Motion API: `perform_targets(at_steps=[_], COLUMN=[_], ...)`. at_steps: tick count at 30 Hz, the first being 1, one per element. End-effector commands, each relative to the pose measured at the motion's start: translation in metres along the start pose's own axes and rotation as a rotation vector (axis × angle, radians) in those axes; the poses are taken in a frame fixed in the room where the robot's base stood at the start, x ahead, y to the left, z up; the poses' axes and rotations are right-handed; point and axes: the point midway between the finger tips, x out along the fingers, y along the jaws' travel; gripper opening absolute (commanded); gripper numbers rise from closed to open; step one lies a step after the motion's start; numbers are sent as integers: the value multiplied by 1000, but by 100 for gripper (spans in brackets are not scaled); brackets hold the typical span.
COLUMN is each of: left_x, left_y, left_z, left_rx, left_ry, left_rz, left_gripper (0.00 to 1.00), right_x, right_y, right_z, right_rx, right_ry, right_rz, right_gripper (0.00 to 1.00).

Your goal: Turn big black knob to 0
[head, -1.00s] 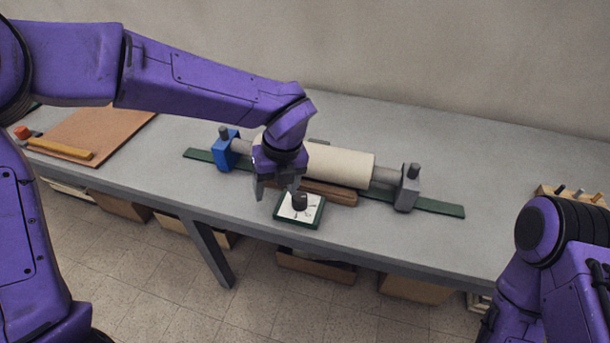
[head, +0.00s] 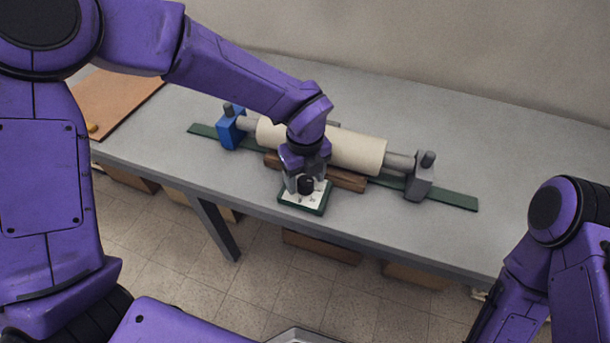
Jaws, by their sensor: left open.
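The big black knob (head: 306,184) stands on a small panel (head: 316,207) with a white face and a green edge, near the front edge of the bench. Marks show on the white face, but they are too small to read. My left gripper (head: 305,183) is open and comes down from behind at the knob, its fingers at the knob's sides. I cannot tell whether the fingers touch it. My right gripper is out of view; only my right arm shows at the right edge.
Behind the panel, a cream roller (head: 358,151) lies between a blue block (head: 231,130) and a grey block (head: 421,178) on a green strip (head: 450,199). A brown wooden bar (head: 346,180) lies in front of it. A brown board (head: 112,100) is at left. The bench's right side is clear.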

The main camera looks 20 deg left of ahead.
Motion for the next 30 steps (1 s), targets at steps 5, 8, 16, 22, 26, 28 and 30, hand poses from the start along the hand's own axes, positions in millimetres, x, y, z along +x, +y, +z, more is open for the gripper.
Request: perform_targets(at_steps=[5, 8, 16, 22, 26, 28, 30], left_x=[0, 0, -1, -2, -3, -4, -4], left_y=[0, 0, 0, 0, -1, -1, -1], left_z=[0, 0, 0, 0, 0, 0, 0], left_rx=[0, 0, 9, 70, 151, 207, 268], left_ry=[0, 0, 1, 1, 2, 3, 3], left_rz=[0, 0, -1, -2, -2, -3, -3], left_gripper=[55, 23, 9, 9, 9, 9, 9], right_x=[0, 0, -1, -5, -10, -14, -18], right_y=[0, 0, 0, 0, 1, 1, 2], right_z=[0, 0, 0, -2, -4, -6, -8], right_rx=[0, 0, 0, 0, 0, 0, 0], right_ry=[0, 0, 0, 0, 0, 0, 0], right_rz=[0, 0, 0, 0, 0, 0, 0], right_gripper=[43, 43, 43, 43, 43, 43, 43])
